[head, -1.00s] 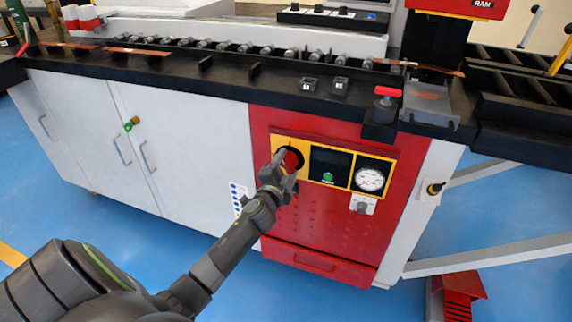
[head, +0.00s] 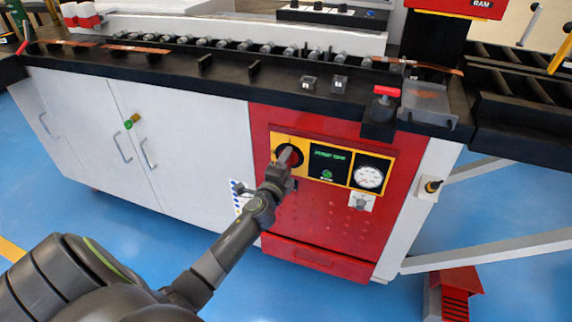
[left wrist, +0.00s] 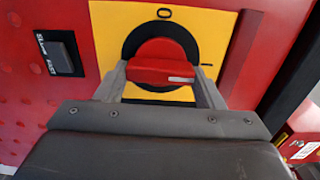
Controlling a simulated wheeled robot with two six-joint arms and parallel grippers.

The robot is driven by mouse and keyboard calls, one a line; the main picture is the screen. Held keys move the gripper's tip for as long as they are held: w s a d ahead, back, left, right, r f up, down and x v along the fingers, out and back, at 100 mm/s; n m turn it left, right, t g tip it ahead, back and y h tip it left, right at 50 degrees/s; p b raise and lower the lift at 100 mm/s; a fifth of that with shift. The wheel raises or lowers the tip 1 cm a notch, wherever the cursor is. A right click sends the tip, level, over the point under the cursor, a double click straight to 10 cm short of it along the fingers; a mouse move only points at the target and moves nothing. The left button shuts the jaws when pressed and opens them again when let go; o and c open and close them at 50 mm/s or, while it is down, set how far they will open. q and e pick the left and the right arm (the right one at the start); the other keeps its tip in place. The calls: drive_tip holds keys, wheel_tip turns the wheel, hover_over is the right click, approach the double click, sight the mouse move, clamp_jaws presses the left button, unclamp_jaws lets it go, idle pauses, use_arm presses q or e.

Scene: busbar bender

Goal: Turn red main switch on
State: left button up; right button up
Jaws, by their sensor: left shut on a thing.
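The red main switch (left wrist: 160,62) is a rotary knob on a black disc with a yellow plate, on the red front panel of the machine. In the left wrist view its handle lies across the picture, between the two fingers. My left gripper (left wrist: 162,88) is shut on the knob. In the head view the gripper (head: 285,165) covers most of the switch (head: 295,157), and only some red shows beside the finger. The small display (head: 329,157) right of the switch is lit with green text. My right gripper is not in view.
A pressure gauge (head: 369,177) and a green button (head: 327,174) are right of the switch. A grey knob (head: 362,201) sits below the gauge. The black machine table (head: 180,72) overhangs the panel. Blue floor is open in front.

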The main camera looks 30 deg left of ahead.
use_arm(q)
drive_tip(key=shift+f, duration=0.1)
drive_tip(key=o, duration=1)
drive_tip(key=shift+v, duration=8.75)
drive_tip(key=shift+a, duration=0.1)
